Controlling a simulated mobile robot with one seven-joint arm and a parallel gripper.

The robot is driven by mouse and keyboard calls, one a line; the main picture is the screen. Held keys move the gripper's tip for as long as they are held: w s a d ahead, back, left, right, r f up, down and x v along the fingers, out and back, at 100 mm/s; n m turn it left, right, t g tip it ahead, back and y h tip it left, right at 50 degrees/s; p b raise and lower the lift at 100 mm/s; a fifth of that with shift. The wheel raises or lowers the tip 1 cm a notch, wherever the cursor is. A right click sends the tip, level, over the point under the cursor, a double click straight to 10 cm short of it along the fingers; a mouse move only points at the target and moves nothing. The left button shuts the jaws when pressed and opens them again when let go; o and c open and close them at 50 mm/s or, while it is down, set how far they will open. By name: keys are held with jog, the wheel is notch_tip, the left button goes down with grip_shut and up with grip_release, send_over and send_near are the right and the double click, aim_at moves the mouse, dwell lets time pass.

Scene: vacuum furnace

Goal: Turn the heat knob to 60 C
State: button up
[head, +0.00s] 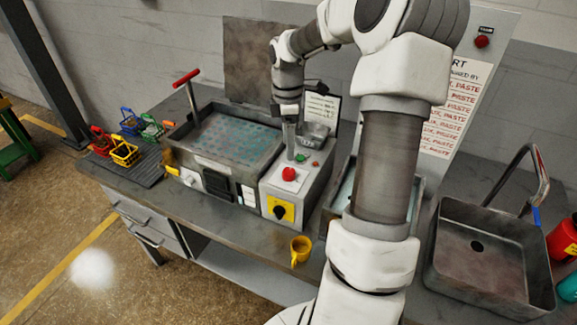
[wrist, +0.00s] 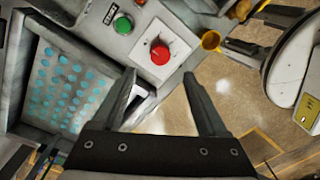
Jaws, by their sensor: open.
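A black knob on a yellow plate (head: 280,211) is on the front of the grey control box, and a small pale dial (head: 190,178) is on the front of the bath. No readable label shows which one is the heat knob, and I cannot read either setting. My gripper (head: 290,150) is above the control box, pointing down, apart from both. In the wrist view my gripper (wrist: 158,75) is open and empty, its fingers spread below a red button (wrist: 160,52) on a white plate. Neither knob can be made out clearly in the wrist view.
A green button (wrist: 123,25) sits beside the red one. The bath (head: 225,140) with blue dots is left of the control box. A yellow mug (head: 301,249) stands near the counter's front edge. Coloured baskets (head: 124,152) are at left, a sink (head: 490,255) at right.

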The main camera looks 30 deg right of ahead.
aim_at(289, 170)
jog(key=f, duration=0.8)
jog(key=shift+s+a+f, duration=0.1)
jog(key=shift+s+f, duration=0.15)
jog(key=shift+f, duration=0.05)
grip_shut()
